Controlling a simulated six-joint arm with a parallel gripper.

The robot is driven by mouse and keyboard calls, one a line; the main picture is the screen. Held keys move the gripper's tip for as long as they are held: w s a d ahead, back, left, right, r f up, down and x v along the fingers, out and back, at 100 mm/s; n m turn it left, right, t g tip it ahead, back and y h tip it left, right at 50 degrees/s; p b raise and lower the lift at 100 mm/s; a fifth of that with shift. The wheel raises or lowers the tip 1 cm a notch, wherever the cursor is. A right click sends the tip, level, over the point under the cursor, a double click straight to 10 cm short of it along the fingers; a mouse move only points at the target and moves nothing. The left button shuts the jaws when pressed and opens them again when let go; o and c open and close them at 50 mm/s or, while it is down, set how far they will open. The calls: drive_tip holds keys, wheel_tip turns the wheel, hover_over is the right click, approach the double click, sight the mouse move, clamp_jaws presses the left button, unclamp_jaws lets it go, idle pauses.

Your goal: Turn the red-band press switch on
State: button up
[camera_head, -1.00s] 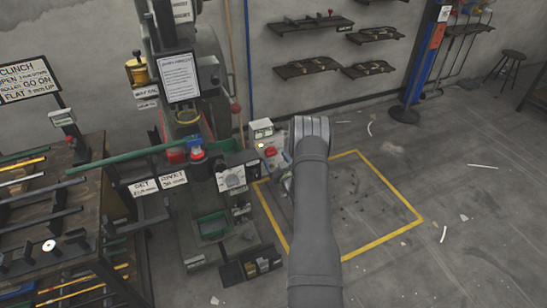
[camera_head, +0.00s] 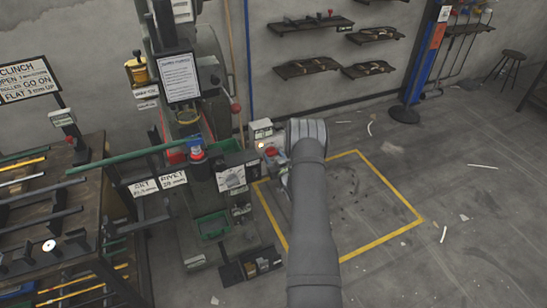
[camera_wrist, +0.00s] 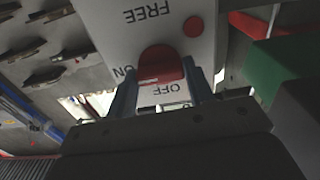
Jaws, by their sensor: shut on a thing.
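In the wrist view, a red switch knob (camera_wrist: 161,65) sits on a white plate (camera_wrist: 125,35) marked FREE, ON and OFF, with the letters upside down. My gripper (camera_wrist: 163,84) has its two blue-grey fingers on either side of the knob and is shut on it. The knob's exact setting is hard to tell. In the head view, the switch box (camera_head: 270,152) with red on it stands beside the press (camera_head: 207,75). My arm hides most of my gripper there. A red part (camera_head: 176,155) shows low on the press.
A green bar (camera_head: 125,160) reaches across from the rack at left to the press. A green tray (camera_head: 212,226) sits low in front of the press. The yellow-outlined floor area (camera_head: 375,195) at right is mostly clear. Wall shelves (camera_head: 305,68) hang behind.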

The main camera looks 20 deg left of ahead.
drive_tip(key=shift+m, duration=0.3)
drive_tip(key=shift+c, duration=0.2)
drive_tip(key=o, duration=1)
drive_tip(key=v, duration=1.7)
drive_tip(key=shift+s, duration=0.2)
drive_tip(key=shift+w+d+r, duration=0.1)
drive_tip(key=x, duration=1.7)
drive_tip(key=shift+w, duration=0.1)
